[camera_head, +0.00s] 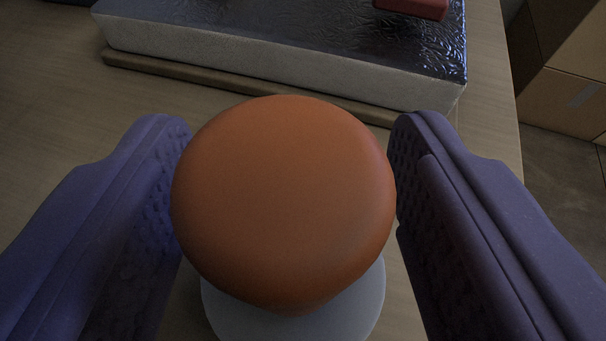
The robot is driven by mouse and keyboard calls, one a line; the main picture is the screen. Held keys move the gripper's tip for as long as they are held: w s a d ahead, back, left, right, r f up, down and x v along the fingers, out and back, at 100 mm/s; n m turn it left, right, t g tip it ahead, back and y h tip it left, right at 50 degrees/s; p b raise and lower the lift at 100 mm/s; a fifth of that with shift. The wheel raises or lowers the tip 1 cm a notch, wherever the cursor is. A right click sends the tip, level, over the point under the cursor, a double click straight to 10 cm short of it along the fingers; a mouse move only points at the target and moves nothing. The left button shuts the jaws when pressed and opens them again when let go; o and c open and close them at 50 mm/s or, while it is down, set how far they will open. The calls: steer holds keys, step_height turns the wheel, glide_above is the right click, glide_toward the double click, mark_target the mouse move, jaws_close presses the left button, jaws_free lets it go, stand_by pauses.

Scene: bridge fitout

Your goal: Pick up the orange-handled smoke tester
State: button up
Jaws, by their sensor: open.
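The smoke tester's orange handle (283,200) fills the middle of the view, seen from above as a rounded knob. Part of its pale grey lower body (295,325) shows below the handle and stands on the wooden table. My gripper (290,165) is open, with one purple finger on each side of the orange handle. The left finger is very close to the handle, and the right finger is also close; I cannot tell whether either touches it. Most of the lower body is hidden under the handle.
A foil-topped slab (290,70) with pale sides lies on a thin wooden board (220,80) behind the tester. A red object (412,8) sits on the slab. The table's (490,120) right edge shows, with cardboard boxes (570,95) beyond it.

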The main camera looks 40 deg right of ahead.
steer(key=shift+w+d+f, duration=0.3)
steer(key=shift+w+d, duration=0.1)
steer(key=shift+w, duration=0.15)
steer(key=shift+r, duration=0.1)
jaws_close()
steer(key=shift+r, duration=0.1)
